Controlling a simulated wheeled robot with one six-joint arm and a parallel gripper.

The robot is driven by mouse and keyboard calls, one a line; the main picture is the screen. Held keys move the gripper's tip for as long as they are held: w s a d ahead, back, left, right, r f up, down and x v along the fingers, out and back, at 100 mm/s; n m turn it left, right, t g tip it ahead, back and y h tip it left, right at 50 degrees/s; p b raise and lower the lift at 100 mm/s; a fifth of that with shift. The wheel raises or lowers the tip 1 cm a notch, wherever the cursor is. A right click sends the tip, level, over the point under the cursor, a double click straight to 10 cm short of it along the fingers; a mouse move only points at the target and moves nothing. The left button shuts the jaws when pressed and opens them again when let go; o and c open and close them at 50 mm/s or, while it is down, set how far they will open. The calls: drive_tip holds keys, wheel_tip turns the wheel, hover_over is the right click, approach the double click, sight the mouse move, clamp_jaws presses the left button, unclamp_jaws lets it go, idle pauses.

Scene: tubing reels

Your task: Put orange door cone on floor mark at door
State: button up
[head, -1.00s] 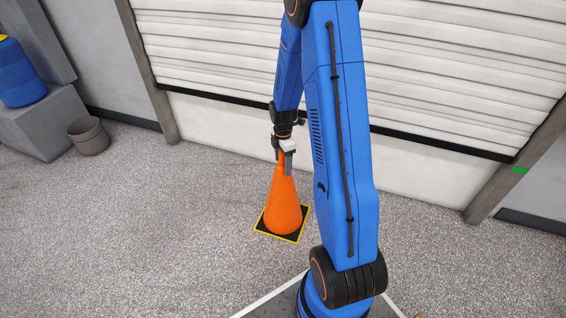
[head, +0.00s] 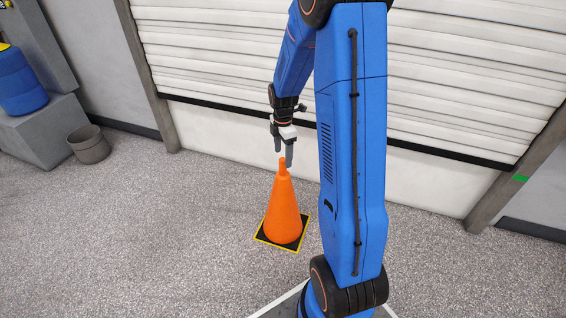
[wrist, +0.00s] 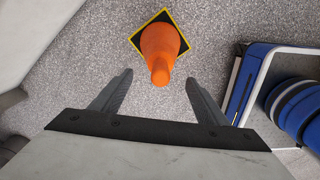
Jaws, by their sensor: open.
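The orange cone (head: 282,212) stands upright on the floor mark (head: 262,238), a black square with a yellow border, in front of the roller door (head: 220,60). In the wrist view the cone (wrist: 160,50) is seen from above, on the black and yellow mark (wrist: 137,40). My gripper (head: 283,155) is open and empty just above the cone's tip. In the wrist view its two fingers (wrist: 158,95) are spread, with the cone ahead of them and apart from both. Part of the mark is hidden by the cone.
A grey bin (head: 89,144) and a blue barrel (head: 20,82) on a grey block (head: 45,125) stand at the left. A door post with a green tag (head: 520,178) is at the right. The floor left of the cone is clear.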

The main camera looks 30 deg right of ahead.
wheel_tip(320, 180, up, 2)
drive_tip(key=shift+r, duration=0.2)
drive_tip(key=s+a+r+m+t, duration=0.2)
drive_tip(key=s+a+r+m, duration=0.45)
drive_tip(key=s+r, duration=0.35)
drive_tip(key=s+a+r+m+t, duration=0.1)
drive_tip(key=s+a+r+m, duration=0.5)
drive_tip(key=s+r, duration=0.4)
drive_tip(key=s+a+r+m+t, duration=0.1)
drive_tip(key=s+a+m, duration=0.2)
drive_tip(key=s, duration=0.7)
drive_tip(key=shift+s+a+r+m+t, duration=0.15)
drive_tip(key=shift+r+m+t, duration=0.2)
drive_tip(key=shift+m, duration=0.2)
